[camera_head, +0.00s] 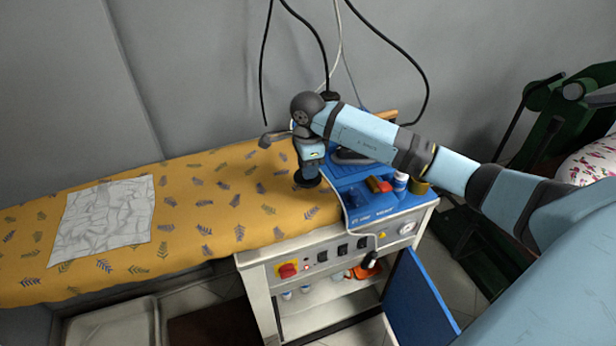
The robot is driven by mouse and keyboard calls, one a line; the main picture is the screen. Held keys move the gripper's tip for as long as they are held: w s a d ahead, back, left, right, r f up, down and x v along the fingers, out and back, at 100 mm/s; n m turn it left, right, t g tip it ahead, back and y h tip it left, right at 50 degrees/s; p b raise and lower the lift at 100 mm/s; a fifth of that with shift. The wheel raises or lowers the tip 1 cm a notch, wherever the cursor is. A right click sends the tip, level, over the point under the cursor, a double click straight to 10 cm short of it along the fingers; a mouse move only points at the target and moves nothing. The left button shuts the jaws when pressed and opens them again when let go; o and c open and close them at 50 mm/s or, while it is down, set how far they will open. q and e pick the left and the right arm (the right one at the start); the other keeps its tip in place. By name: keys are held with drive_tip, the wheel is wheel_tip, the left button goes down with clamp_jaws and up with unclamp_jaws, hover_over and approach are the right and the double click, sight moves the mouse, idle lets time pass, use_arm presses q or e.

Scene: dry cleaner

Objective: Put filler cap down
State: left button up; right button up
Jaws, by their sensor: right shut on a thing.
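My right gripper (307,178) points down over the ironing board, at the left edge of the blue worktop. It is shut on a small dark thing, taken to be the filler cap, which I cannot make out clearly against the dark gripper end. The wrist hides most of it. I cannot tell whether it touches the surface below. The blue worktop (358,208) belongs to the ironing station. My left gripper is out of view.
The yellow leaf-patterned board (215,215) is mostly clear, with a crumpled white cloth (105,217) at left. Red and white items (379,184) and an iron (350,157) stand on the worktop. A blue door (418,300) hangs open below. Cables hang behind.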

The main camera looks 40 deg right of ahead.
wheel_tip(320, 180, down, 4)
drive_tip(key=shift+f, duration=0.1)
drive_tip(key=shift+f, duration=0.15)
drive_tip(key=o, duration=0.9)
